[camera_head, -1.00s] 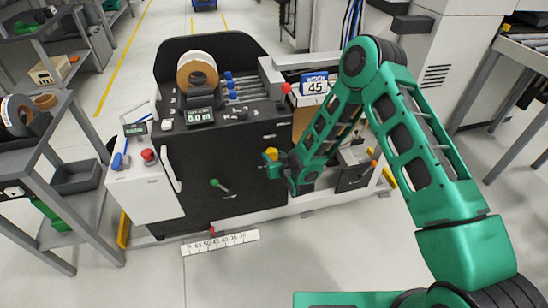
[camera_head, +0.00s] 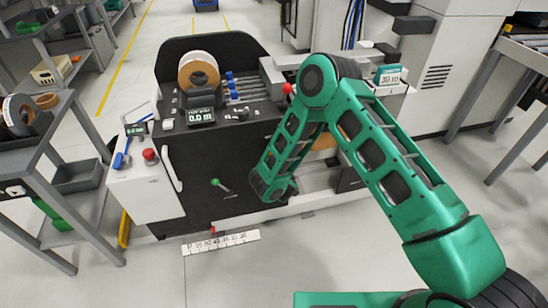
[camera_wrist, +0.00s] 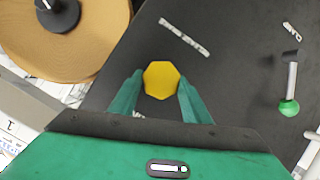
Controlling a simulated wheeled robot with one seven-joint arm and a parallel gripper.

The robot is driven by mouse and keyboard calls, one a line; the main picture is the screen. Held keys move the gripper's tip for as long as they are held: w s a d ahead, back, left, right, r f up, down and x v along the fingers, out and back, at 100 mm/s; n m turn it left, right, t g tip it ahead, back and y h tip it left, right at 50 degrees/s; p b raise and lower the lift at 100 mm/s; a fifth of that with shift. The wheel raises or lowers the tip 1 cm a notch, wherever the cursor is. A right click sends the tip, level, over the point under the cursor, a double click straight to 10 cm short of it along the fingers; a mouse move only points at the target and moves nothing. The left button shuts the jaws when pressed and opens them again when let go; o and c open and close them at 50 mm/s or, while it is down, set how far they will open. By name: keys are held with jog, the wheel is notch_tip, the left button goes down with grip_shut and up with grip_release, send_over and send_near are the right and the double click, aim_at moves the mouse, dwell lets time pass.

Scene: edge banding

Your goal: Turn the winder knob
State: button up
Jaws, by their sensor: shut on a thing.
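The winder knob, a yellow faceted knob (camera_wrist: 161,80), stands against the dark machine panel (camera_wrist: 215,50) in the wrist view. My gripper (camera_wrist: 160,88) has its two green fingers on either side of the knob and is shut on it. In the head view, my arm hides the knob and the fingertips, in front of the black machine front (camera_head: 200,165). A large brown roll (camera_wrist: 60,35) with a dark hub is at the upper left of the wrist view.
A green-balled lever (camera_wrist: 289,106) sticks out to the right of the knob in the wrist view; it also shows in the head view (camera_head: 216,182). A red button (camera_head: 150,155) is on the white cabinet. Grey shelving (camera_head: 85,195) stands at left.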

jog(key=shift+w+d+h, duration=0.1)
jog(key=shift+h, duration=0.2)
jog(key=o, duration=1)
jog(key=shift+o, duration=0.2)
jog(key=v, duration=1)
jog(key=shift+s, duration=0.3)
jog(key=shift+d, duration=0.1)
